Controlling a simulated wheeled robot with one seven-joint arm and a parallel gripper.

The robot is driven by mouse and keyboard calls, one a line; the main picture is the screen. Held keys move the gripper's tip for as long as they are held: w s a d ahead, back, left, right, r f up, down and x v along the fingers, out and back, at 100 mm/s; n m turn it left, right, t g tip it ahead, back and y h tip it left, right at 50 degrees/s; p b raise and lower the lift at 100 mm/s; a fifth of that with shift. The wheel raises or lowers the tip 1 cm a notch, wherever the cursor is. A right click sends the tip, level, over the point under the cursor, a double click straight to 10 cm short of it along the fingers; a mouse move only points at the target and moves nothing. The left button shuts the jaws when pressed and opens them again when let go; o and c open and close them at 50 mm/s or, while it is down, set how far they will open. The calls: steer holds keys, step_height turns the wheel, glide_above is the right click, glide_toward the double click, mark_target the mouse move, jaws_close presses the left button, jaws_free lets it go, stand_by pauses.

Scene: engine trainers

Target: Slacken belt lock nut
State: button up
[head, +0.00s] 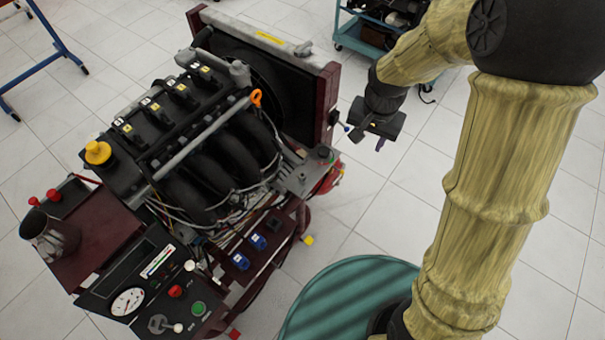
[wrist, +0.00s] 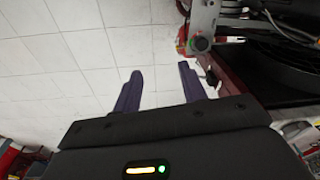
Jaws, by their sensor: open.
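The engine trainer (head: 205,125) stands at the left and centre of the head view, with a black engine and dark hoses. I cannot pick out the belt lock nut for sure. A dark round fitting with a green centre (wrist: 201,44) sits on a grey bracket in the wrist view; a similar green-topped part (head: 325,153) shows at the trainer's right corner in the head view. My gripper (head: 364,137) is open and empty, just right of the radiator frame. Its two dark fingers (wrist: 160,72) point over bare floor in the wrist view, left of the bracket.
The radiator in its dark red frame (head: 327,95) stands close left of my gripper. A small dark knob (wrist: 211,77) sticks out near the right finger. A control panel (head: 150,270) is at the front left. A teal cart (head: 360,37) stands behind. Tiled floor lies clear between.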

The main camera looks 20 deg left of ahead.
steer(key=w+a+f+m, duration=0.1)
steer(key=a+f, duration=0.3)
steer(key=a, duration=0.4)
steer(key=w+a+f+m+g+b, duration=0.1)
steer(key=a+f, duration=0.3)
steer(key=a, duration=0.4)
steer(key=shift+w+a+f, duration=0.2)
steer(key=shift+f, duration=0.1)
steer(key=shift+f, duration=0.1)
steer(key=p, duration=0.2)
glide_toward(302, 175)
step_height(302, 175, down, 9)
steer(key=shift+a+r, duration=0.1)
steer(key=shift+r, duration=0.05)
steer(key=shift+c, duration=0.4)
jaws_close()
